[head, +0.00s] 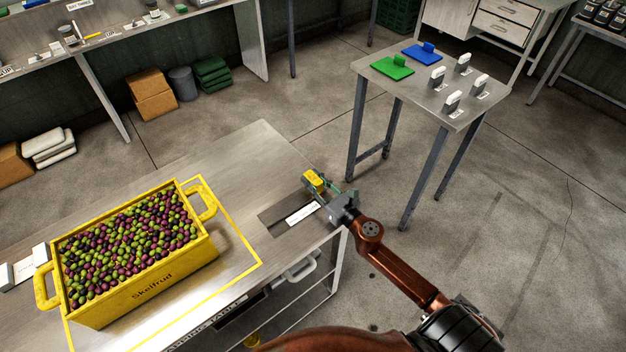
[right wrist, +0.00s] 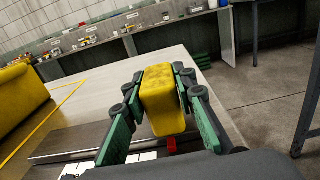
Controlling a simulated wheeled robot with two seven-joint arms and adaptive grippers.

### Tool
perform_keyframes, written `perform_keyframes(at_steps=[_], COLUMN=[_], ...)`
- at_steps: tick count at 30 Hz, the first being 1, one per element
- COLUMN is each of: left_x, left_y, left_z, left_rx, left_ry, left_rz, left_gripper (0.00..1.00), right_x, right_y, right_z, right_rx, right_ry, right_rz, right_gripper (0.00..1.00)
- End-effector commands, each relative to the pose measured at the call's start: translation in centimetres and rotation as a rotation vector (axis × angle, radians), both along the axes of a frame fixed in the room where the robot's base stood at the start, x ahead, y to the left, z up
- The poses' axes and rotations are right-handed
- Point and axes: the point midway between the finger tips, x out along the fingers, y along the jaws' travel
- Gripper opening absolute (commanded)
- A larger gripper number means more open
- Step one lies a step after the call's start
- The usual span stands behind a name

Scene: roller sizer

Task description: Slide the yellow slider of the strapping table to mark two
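The yellow slider (head: 314,181) is a small block near the far right corner of the strapping table (head: 250,150), just beyond a dark recessed strip with a white label (head: 303,213). In the right wrist view the slider (right wrist: 163,100) stands between the green finger pads of my right gripper (right wrist: 160,85). The fingertips appear to press on both its sides. A small red piece (right wrist: 172,145) shows below it. My right gripper (head: 328,191) reaches in from the lower right in the head view. The marks are too small to read. My left gripper is not in view.
A yellow crate of olives (head: 150,287) stands left on the table inside a yellow outline. A separate small table (head: 420,85) with green and blue boards and several white-topped pieces stands at the back right. Open floor lies between the tables.

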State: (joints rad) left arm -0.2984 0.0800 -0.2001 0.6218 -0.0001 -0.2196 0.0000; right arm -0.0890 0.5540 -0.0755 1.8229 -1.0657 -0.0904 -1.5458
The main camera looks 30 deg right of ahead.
Motion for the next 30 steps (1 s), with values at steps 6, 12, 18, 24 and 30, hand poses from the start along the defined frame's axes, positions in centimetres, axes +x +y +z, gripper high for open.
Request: perform_keyframes(at_steps=[6,12,18,24,30], left_x=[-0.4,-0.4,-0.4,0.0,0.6], left_y=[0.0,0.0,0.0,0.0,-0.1], left_z=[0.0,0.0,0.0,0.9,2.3], left_rx=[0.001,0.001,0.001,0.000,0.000], left_ry=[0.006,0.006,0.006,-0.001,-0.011], left_rz=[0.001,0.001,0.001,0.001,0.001], left_gripper=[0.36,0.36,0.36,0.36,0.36], right_x=[0.0,0.0,0.0,-0.2,-0.5], right_y=[0.0,0.0,0.0,2.3,6.6], right_z=[0.0,0.0,0.0,0.2,0.2], right_rx=[0.000,0.000,0.000,0.004,0.004], right_ry=[0.000,0.000,0.000,0.000,0.001], right_rz=[0.000,0.000,0.000,0.003,0.003], right_gripper=[0.08,0.00,0.00,0.00,0.00])
